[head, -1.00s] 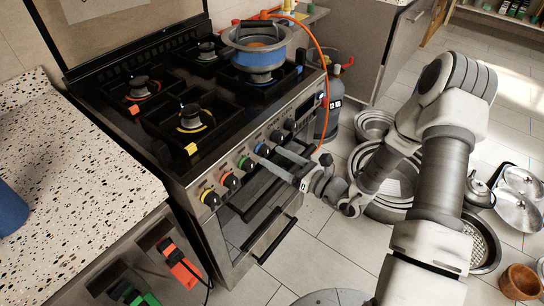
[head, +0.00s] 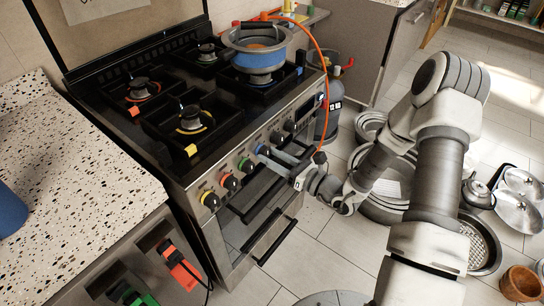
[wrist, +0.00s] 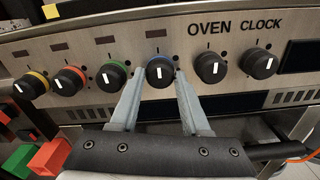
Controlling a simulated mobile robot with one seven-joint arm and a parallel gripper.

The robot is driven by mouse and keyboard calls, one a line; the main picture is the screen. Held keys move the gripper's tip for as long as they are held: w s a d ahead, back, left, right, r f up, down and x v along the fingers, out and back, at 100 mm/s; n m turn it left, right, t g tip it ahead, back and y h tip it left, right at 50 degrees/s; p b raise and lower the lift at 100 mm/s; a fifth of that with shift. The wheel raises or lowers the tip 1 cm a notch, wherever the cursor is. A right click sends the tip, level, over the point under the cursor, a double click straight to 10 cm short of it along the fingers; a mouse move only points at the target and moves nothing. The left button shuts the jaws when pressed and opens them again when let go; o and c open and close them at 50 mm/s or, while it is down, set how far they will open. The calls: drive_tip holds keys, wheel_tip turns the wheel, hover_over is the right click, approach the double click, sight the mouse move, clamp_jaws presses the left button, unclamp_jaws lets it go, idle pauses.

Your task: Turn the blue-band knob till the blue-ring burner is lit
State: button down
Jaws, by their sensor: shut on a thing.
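The blue-band knob (wrist: 160,74) is on the steel stove front, between the green-band knob (wrist: 112,75) and a plain dark knob. Its white mark points about straight up. My gripper (wrist: 159,80) is shut on it, with one finger on each side. In the head view my gripper (head: 268,155) reaches the knob row from the right, and the fingers partly hide the blue-band knob (head: 261,149). A blue tag (head: 299,71) is beside the front right burner (head: 262,79), under a pot. I see no clear flame there, and the pot hides much of the burner.
A grey pot with a blue band (head: 258,58) stands on the front right burner. Red-band (head: 229,181) and yellow-band (head: 210,199) knobs are to the left. The oven handle (head: 272,240) is below. An orange hose (head: 322,70) hangs right of the stove.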

drive_tip(key=shift+m, duration=0.3)
drive_tip(key=m+p, duration=0.2)
drive_tip(key=p, duration=0.1)
drive_tip(key=shift+r, duration=0.2)
drive_tip(key=m+p, duration=0.4)
drive_tip(key=m, duration=0.2)
drive_tip(key=shift+m+p, duration=0.35)
drive_tip(key=shift+m, duration=0.05)
drive_tip(key=m+p, duration=0.2)
drive_tip(key=m, duration=0.3)
drive_tip(key=shift+f+p, duration=0.1)
drive_tip(key=shift+p, duration=0.25)
drive_tip(key=shift+f+m+p, duration=0.1)
drive_tip(key=shift+m+p, duration=0.6)
drive_tip(key=shift+m, duration=2)
drive_tip(key=shift+s, duration=0.1)
drive_tip(key=shift+c, duration=1.9)
unclamp_jaws()
